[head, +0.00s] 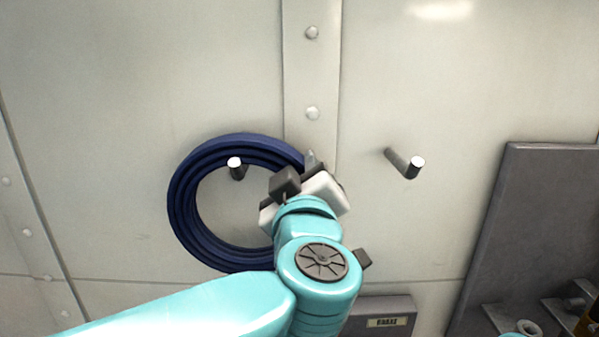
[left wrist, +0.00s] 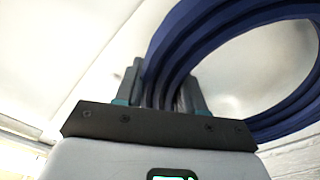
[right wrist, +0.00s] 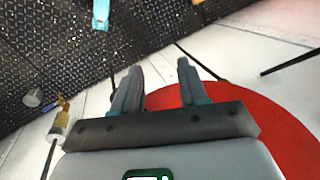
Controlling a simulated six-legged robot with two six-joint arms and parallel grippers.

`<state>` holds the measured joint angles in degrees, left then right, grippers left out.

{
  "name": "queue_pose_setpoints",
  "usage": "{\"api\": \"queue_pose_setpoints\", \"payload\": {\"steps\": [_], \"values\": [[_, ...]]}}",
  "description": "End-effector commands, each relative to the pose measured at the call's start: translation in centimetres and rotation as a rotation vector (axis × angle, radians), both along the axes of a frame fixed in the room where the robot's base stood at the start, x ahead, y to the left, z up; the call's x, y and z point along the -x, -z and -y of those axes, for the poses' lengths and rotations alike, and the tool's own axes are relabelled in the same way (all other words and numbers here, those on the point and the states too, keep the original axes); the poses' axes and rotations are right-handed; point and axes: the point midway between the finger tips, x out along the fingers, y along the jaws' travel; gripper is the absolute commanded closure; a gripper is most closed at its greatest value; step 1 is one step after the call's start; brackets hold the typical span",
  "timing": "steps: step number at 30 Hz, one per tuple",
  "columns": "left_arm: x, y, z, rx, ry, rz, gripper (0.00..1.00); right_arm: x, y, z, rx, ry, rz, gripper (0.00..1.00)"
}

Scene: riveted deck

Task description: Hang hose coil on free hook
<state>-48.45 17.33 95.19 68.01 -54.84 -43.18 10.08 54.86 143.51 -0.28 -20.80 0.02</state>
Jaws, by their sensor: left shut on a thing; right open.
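The dark blue hose coil (head: 183,205) is upright against the pale wall in the head view. The left hook (head: 237,170) pokes through its opening near the top inner edge; I cannot tell whether the coil rests on it. My left gripper (head: 308,172) is shut on the coil's right side, partly hiding it. The left wrist view shows the coil (left wrist: 225,35) between the fingers of my left gripper (left wrist: 162,92). The right hook (head: 405,163) is bare. My right gripper (right wrist: 160,78) is open and empty in the right wrist view.
A riveted strip (head: 312,75) runs down the wall between the hooks. A grey labelled box (head: 385,308) is below. A dark grey panel (head: 540,220) stands at the right. A red round patch (right wrist: 245,95) lies behind my right gripper.

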Motion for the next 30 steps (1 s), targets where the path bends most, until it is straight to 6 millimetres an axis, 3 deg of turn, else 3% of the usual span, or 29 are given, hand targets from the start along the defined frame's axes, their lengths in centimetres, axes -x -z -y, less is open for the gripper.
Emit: {"api": "queue_pose_setpoints", "payload": {"steps": [14,15,17,26,30], "values": [[0.0,-0.2,0.0,-0.001,0.000,0.004,1.00,0.0,0.0,0.0,0.000,0.000,0.000,0.57],[0.0,-0.2,0.0,-0.001,0.000,0.004,0.52,0.0,0.0,0.0,0.000,0.000,0.000,0.57],[0.0,-0.2,0.0,-0.001,0.000,0.004,0.32,0.0,0.0,0.0,0.000,0.000,0.000,0.57],[0.1,0.1,0.0,0.000,0.001,-0.002,0.32,0.0,0.0,0.0,0.000,0.000,0.000,0.57],[1.4,0.1,0.2,0.000,0.002,0.000,0.32,0.0,0.2,0.0,0.000,0.000,0.000,0.57]]}}
